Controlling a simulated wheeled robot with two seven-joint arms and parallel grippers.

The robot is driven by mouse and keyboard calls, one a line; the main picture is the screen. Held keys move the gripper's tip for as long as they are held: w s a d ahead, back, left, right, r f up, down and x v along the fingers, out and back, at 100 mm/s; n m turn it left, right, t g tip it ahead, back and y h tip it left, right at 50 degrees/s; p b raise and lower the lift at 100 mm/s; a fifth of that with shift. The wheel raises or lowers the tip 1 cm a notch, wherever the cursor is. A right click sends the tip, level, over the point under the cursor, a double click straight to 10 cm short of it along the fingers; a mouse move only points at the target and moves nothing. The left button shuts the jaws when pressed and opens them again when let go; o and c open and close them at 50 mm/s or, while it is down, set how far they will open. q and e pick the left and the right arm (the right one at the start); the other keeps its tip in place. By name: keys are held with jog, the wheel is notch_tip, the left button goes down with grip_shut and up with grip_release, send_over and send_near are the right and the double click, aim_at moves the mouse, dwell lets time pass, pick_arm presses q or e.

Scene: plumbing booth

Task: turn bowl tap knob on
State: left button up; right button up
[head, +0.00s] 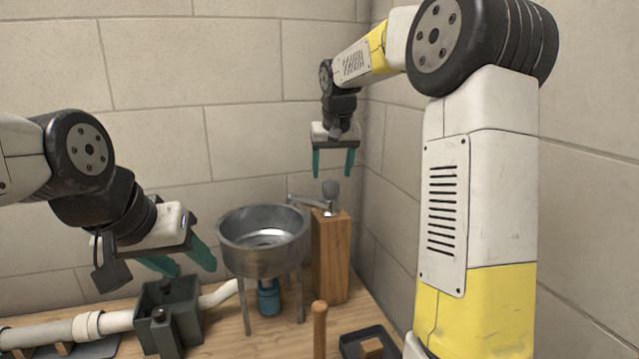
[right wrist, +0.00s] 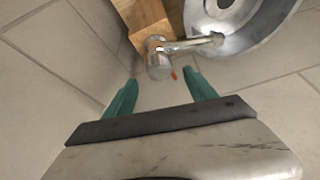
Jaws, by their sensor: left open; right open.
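The bowl tap (head: 312,202) stands on top of a wooden post (head: 331,258), its spout reaching left over the metal bowl (head: 262,238). Its grey knob (head: 330,190) is upright on top. In the right wrist view the knob (right wrist: 159,62) lies just beyond the fingertips, between their lines, with a small red mark beside it. My right gripper (head: 333,176) is open and empty, pointing down above the knob, apart from it. It also shows in the right wrist view (right wrist: 163,82). My left gripper (head: 192,268) is open and empty, left of the bowl.
A dark clamp block (head: 168,318) and a white pipe (head: 60,333) are at the front left, below my left gripper. A teal fitting (head: 268,298) sits under the bowl. A wooden handle (head: 319,328) and a black tray (head: 352,343) are in front. Tiled walls close the back and right.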

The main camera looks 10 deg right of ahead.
aim_at(332, 182)
jog(key=x, duration=0.5)
jog(key=shift+f, duration=0.35)
jog(key=c, duration=1.4)
jog(key=shift+d+n, duration=0.1)
jog(key=shift+n, duration=0.3)
jog(key=shift+n+y, duration=0.6)
jog(key=shift+n, duration=0.4)
jog(key=n+y, duration=0.1)
jog(key=n, duration=0.2)
jog(key=shift+w+d+n+g, duration=0.1)
jog(key=shift+n+g, duration=0.3)
jog(key=n+g+y, duration=0.1)
jog(key=n, duration=0.2)
jog(key=n+y, duration=0.1)
jog(key=n, duration=0.2)
jog(key=shift+g, duration=0.4)
jog(key=shift+n, duration=0.4)
